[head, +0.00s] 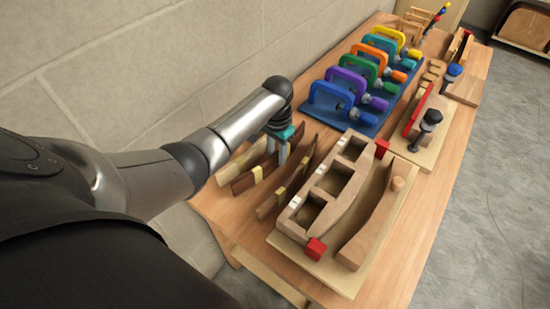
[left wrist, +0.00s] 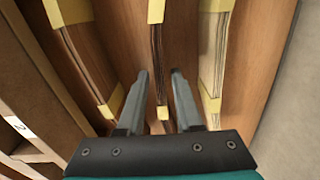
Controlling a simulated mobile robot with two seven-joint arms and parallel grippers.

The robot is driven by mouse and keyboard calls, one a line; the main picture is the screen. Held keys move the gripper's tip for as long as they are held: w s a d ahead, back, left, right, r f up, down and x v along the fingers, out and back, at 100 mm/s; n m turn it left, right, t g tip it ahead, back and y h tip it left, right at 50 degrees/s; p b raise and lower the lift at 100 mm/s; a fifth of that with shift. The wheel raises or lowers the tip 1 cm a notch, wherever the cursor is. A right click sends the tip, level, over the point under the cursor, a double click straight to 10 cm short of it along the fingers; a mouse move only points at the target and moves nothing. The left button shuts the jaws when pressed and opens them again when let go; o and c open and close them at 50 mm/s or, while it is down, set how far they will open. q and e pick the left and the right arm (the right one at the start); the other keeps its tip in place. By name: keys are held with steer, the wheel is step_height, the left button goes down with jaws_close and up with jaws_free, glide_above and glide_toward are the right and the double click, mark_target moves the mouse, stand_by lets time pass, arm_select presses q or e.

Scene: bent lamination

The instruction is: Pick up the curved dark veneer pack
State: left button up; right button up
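Three veneer packs with yellow tape stand on edge side by side on the bench. The middle dark pack (head: 243,183) lies between a paler pack (head: 228,172) and another dark, bowed pack (head: 268,206). My left gripper (head: 281,156) is over the middle pack, its fingers pointing down. In the left wrist view, the open fingers (left wrist: 160,75) straddle the middle dark pack (left wrist: 156,50), with gaps on both sides. The bowed dark pack (left wrist: 72,45) is to the left and the pale-edged pack (left wrist: 212,60) to the right. My right gripper is not in view.
A wooden bending form (head: 335,195) with compartments and red corner blocks stands right of the packs. Colourful clamps (head: 350,85) sit on a blue rack behind. A block wall (head: 160,70) runs close along the left bench side.

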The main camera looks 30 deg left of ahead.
arm_select(q)
jaws_close()
steer(key=shift+r, duration=0.15)
stand_by(0.4)
